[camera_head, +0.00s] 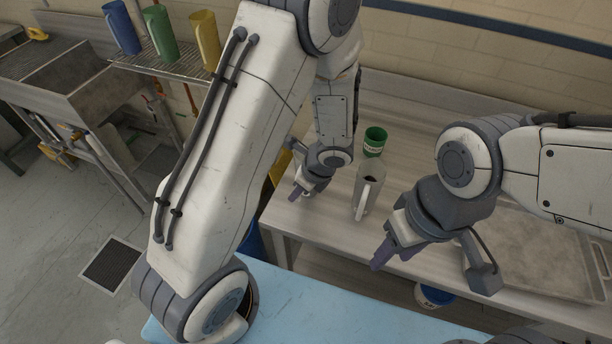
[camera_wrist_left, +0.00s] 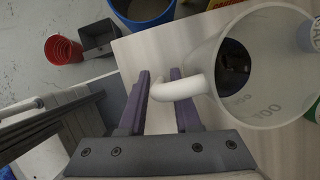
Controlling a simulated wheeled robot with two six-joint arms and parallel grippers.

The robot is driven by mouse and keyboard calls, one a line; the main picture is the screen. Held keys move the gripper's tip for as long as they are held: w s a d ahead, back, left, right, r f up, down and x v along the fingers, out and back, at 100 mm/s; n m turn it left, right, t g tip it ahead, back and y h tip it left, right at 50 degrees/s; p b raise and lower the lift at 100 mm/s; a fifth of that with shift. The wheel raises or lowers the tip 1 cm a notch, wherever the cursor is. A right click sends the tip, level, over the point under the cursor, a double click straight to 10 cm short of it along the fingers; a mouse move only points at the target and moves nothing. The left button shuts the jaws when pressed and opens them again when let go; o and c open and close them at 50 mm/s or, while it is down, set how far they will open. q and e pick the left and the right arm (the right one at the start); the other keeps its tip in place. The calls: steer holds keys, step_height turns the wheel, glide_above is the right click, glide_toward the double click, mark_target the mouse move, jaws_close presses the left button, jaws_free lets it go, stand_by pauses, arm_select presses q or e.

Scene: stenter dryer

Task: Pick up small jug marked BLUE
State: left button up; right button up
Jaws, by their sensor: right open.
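My left gripper (camera_wrist_left: 160,85) is open at the table's front left corner. In the left wrist view its purple fingers straddle the white handle (camera_wrist_left: 188,87) of a translucent jug (camera_wrist_left: 265,105) with dark contents and upside-down markings ending in "00". I cannot tell whether they touch it. At the right edge a pale small vessel with blue lettering (camera_wrist_left: 310,35) is cut off; I cannot read it fully. My right gripper (camera_head: 379,262) is open and empty, over the table's front edge.
A grey-white jug (camera_head: 372,188) stands right of my left gripper, with a green small jug (camera_head: 375,141) behind it. A metal tray (camera_head: 545,255) lies on the right. Blue (camera_head: 121,27), green (camera_head: 160,32) and yellow (camera_head: 205,40) jugs stand on the rack at upper left.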

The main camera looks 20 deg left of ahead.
arm_select(q)
jaws_close()
stand_by(1.4)
